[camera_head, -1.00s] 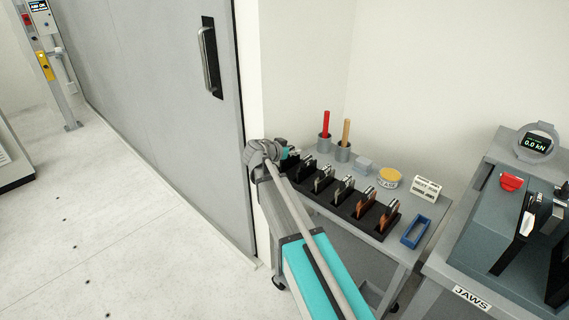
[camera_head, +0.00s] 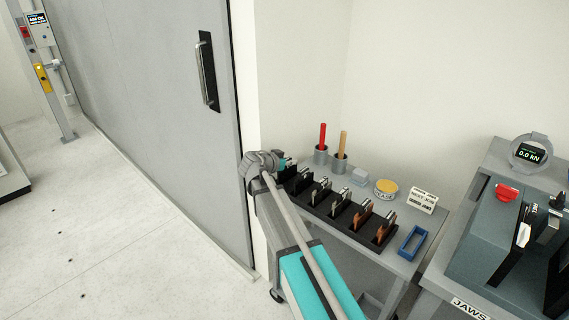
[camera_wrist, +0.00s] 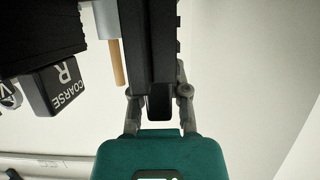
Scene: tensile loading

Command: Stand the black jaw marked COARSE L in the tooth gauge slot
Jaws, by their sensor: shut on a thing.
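In the wrist view my gripper (camera_wrist: 158,95) is shut on a black jaw (camera_wrist: 162,50) with a toothed right edge. Its label does not show and its far end runs out of the top of the picture. A black jaw marked COARSE R (camera_wrist: 60,88) stands to the left of it. In the head view my gripper (camera_head: 284,163) is at the left end of the black jaw rack, mostly hidden by my wrist. I cannot tell whether the held jaw is clear of the rack. No slot labelled as the tooth gauge can be made out.
The rack (camera_head: 381,244) holds several jaws on a grey cart. Behind it are two cups with red (camera_head: 322,136) and wooden (camera_head: 342,143) handles, a yellow-lidded tin (camera_head: 386,187) and a white sign (camera_head: 423,199). A blue frame (camera_head: 402,254) lies right; the testing machine (camera_head: 485,240) stands beyond.

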